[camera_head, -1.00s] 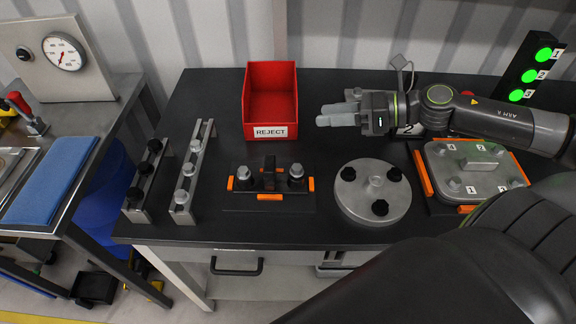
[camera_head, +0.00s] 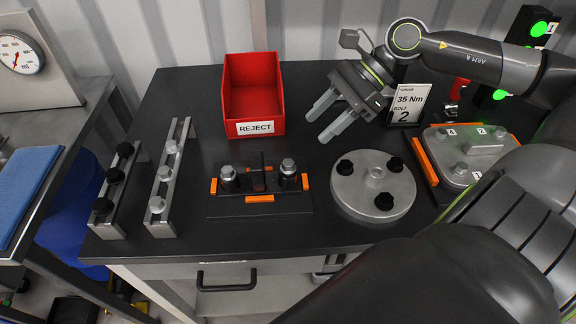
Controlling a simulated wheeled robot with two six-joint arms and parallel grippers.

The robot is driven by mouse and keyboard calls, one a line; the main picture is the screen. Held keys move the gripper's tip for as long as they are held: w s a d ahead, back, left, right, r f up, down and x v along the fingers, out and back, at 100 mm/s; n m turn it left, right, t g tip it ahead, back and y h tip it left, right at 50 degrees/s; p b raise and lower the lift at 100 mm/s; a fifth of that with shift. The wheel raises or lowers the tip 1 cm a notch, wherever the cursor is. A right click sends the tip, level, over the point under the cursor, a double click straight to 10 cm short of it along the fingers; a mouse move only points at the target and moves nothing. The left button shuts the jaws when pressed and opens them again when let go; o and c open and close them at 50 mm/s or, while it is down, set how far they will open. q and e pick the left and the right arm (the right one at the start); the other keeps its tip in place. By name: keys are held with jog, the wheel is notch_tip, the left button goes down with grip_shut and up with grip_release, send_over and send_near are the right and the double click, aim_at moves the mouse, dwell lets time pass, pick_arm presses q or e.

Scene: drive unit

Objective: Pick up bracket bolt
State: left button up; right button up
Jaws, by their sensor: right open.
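A dark bracket fixture (camera_head: 258,182) with orange blocks sits mid-table, with a silver-headed bolt (camera_head: 228,175) on its left and another (camera_head: 288,168) on its right. A metal rail (camera_head: 180,133) to the left holds several silver bolts (camera_head: 164,173). A second rail (camera_head: 130,168) further left holds dark bolts (camera_head: 115,175). I cannot tell which of these is the bracket bolt. My right gripper (camera_head: 328,121) is open and empty above the table, behind and right of the fixture, its fingers pointing down-left. My left gripper is not in view.
A red REJECT bin (camera_head: 254,108) stands behind the fixture. A round plate (camera_head: 345,191) with dark knobs lies to its right. A sign reading 35 Nm, bolt 2 (camera_head: 407,101) and a grey cover plate (camera_head: 450,163) are further right. The front table edge is clear.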

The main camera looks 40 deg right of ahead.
aim_at(289, 162)
jog(key=shift+x, duration=3.95)
jog(key=shift+a+f+p, duration=0.15)
jog(key=shift+a+f, duration=0.4)
jog(key=shift+f, duration=0.25)
jog(key=shift+a+f+p, duration=0.15)
jog(key=shift+a+f, duration=0.45)
jog(key=shift+f, duration=0.25)
jog(key=shift+w+a+f, duration=0.15)
jog(key=shift+a+f, duration=0.25)
jog(key=shift+f, duration=0.1)
grip_shut()
